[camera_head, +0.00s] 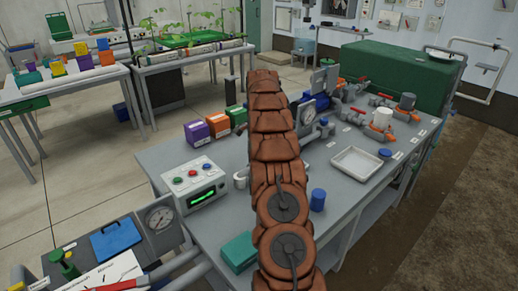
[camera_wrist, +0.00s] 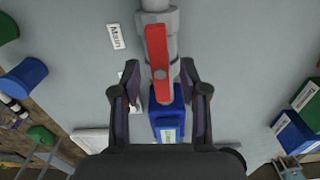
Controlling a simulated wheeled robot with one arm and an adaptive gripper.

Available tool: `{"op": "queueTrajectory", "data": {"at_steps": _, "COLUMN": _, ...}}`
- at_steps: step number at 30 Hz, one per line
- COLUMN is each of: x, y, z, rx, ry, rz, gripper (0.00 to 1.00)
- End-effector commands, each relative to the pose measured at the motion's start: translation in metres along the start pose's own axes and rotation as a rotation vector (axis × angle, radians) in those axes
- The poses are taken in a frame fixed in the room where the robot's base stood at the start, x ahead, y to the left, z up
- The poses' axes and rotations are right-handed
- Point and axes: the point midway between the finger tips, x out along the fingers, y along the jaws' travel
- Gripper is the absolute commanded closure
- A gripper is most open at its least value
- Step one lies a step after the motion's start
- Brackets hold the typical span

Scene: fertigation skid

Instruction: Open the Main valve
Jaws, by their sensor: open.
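The Main valve has a red lever handle (camera_wrist: 157,55) on a grey pipe (camera_wrist: 160,16) in the wrist view. The lever appears to lie along the pipe's line. A white label reading "Main" (camera_wrist: 115,36) is on the grey surface to its left. My gripper (camera_wrist: 160,68) is open, its dark fingers on either side of the lever's lower half, with gaps showing. It does not appear to touch the lever. In the head view my arm hides the gripper, and I cannot tell which part there is the Main valve.
A blue labelled block (camera_wrist: 167,118) sits below the lever's end, between the fingers. In the head view the skid table (camera_head: 285,215) holds a control box (camera_head: 200,184), a white tray (camera_head: 356,162), a blue cylinder (camera_head: 318,199) and other red-handled valves (camera_head: 385,97).

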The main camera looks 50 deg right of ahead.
Motion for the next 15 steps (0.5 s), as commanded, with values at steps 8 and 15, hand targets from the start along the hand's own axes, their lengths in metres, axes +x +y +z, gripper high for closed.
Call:
{"op": "queueTrajectory", "data": {"at_steps": 8, "x": -0.0037, "y": 0.0014, "z": -0.0005, "rx": 0.215, "ry": 0.000, "rz": 0.003, "gripper": 0.56}}
{"op": "queueTrajectory", "data": {"at_steps": 15, "x": -0.0039, "y": 0.0011, "z": -0.0007, "rx": 0.331, "ry": 0.001, "rz": 0.002, "gripper": 0.56}}
